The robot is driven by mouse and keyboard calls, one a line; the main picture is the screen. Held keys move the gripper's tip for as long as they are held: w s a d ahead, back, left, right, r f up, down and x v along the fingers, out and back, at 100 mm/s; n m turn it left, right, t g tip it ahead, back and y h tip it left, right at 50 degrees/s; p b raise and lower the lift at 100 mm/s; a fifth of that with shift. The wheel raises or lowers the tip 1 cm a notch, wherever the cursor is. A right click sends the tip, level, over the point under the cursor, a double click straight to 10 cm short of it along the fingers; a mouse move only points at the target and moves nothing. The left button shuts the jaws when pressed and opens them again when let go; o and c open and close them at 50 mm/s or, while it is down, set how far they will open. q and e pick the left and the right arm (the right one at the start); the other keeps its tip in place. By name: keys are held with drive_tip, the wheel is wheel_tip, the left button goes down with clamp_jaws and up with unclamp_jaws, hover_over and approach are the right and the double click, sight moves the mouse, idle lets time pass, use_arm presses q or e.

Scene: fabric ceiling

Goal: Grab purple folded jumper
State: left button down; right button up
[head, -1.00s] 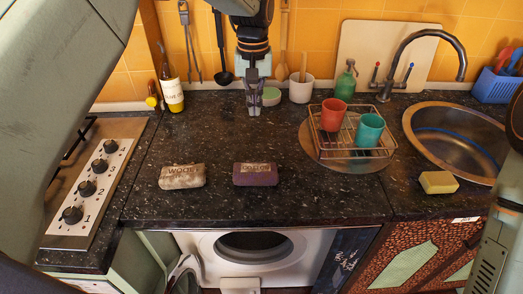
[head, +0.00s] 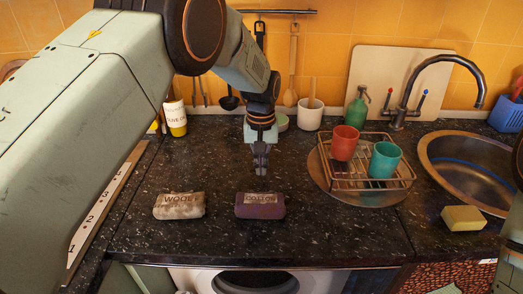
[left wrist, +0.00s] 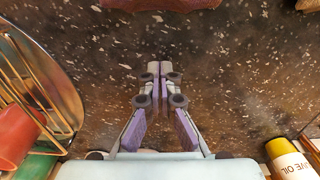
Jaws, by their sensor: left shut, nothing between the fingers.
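The purple folded jumper (head: 260,212) lies flat on the dark speckled worktop, with lettering on its top face. In the left wrist view its edge (left wrist: 160,4) shows at the top, mostly cut off. My left gripper (head: 261,170) points down behind the jumper in the head view, apart from it. Its fingers (left wrist: 161,72) are together with nothing between them. My right gripper is not in view.
A grey-brown folded bundle (head: 179,211) marked WOOL lies left of the jumper. A wire rack (head: 342,184) with a red cup (head: 344,142) and a teal cup (head: 384,160) stands to the right. A yellow sponge (head: 463,218) lies near the sink (head: 440,160). Worktop around the jumper is clear.

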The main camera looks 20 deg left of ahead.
sight(261, 201)
use_arm(q)
drive_tip(key=shift+s+d+f, duration=0.25)
drive_tip(key=shift+s+f, duration=0.05)
drive_tip(key=shift+s, duration=0.2)
drive_tip(key=shift+s+d+f, duration=0.2)
drive_tip(key=shift+s+f, duration=0.1)
drive_tip(key=shift+s, duration=0.15)
drive_tip(key=shift+s+d+p, duration=0.15)
drive_tip(key=shift+s+p, duration=0.2)
drive_tip(key=shift+s, duration=0.6)
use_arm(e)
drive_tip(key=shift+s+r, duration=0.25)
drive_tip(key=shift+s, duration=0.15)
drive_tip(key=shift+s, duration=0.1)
